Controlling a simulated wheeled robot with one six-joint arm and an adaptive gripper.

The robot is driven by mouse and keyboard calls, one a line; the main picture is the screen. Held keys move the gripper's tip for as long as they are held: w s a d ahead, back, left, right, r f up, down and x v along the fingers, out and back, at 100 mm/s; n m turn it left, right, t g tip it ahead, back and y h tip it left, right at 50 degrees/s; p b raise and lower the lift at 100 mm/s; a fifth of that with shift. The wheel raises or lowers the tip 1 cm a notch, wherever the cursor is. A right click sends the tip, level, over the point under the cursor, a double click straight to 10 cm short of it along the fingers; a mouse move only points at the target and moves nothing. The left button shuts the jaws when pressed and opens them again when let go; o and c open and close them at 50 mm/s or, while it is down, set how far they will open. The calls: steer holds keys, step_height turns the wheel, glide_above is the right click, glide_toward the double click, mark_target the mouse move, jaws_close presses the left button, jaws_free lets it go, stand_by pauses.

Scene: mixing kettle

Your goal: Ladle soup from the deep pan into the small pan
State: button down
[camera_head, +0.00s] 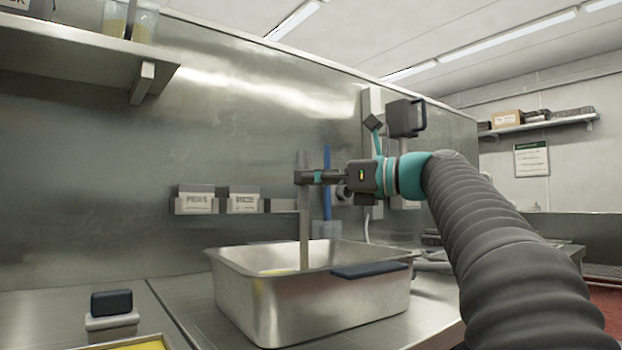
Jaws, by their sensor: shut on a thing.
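The deep pan (305,302) is a large steel pan on the steel counter, with a dark grip on its right front rim. A bit of yellow shows inside it; most of its inside is hidden by the front wall. My gripper (308,177) is above the pan and shut on the upright steel handle of the ladle (304,225). The handle goes down into the pan, and the ladle's bowl is hidden. A smaller pan (135,346) with yellow contents is cut off at the bottom left; I cannot tell if it is the small pan.
A dark-topped container (111,305) stands at the lower left. Labelled boxes (220,200) sit on a wall ledge behind the deep pan. A blue upright object (327,185) is behind my gripper. A shelf (75,62) juts out at upper left. Bare counter (170,290) lies left of the pan.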

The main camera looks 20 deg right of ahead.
step_height(320, 180, up, 14)
steer(key=p, duration=1.1)
steer(key=shift+f, duration=0.25)
steer(key=shift+d, duration=0.1)
stand_by(1.0)
